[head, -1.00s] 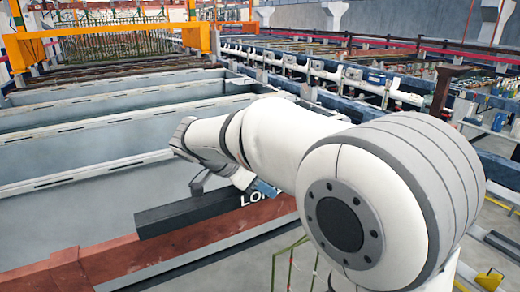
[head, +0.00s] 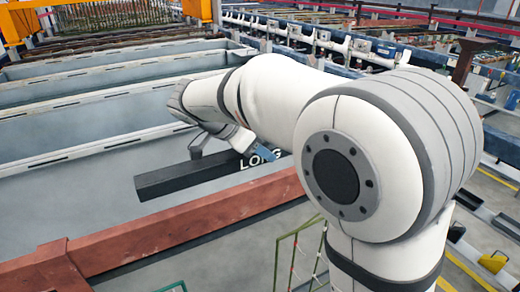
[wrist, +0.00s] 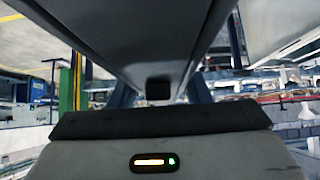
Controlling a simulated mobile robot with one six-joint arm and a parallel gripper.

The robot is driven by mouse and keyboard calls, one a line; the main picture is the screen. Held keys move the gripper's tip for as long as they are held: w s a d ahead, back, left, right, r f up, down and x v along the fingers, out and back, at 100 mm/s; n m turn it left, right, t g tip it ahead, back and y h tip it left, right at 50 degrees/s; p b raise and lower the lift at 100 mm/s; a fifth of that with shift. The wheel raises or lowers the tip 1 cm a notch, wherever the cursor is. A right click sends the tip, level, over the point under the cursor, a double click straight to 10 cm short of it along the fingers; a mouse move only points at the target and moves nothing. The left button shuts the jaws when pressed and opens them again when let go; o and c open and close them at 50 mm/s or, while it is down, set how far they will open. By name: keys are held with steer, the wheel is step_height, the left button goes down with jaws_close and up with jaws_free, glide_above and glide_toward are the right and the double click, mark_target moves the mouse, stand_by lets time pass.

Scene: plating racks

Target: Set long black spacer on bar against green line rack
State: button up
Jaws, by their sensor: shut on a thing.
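The long black spacer (head: 190,175), with white "LONG" lettering near its right end, shows in the head view beyond the red-brown bar (head: 190,220). My gripper (head: 218,146) is shut on the spacer from above, partly hidden by my arm. A strip of grey shows between the spacer and the bar, so they look apart. Its height over the bar is hard to tell. A thin green frame (head: 297,240), perhaps the green line rack, stands in front of the bar at the bottom. In the wrist view a dark long shape fills the upper middle.
Grey open tanks (head: 70,125) with pale rims lie beyond the bar. A raised red-brown block (head: 62,262) sits at the bar's left end. Another green piece (head: 172,287) shows at the bottom edge. My arm covers the right centre.

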mark_target(260, 181)
steer(key=shift+f+b, duration=4.95)
steer(key=shift+b, duration=0.25)
steer(key=o, duration=1.2)
steer(key=shift+c, duration=0.2)
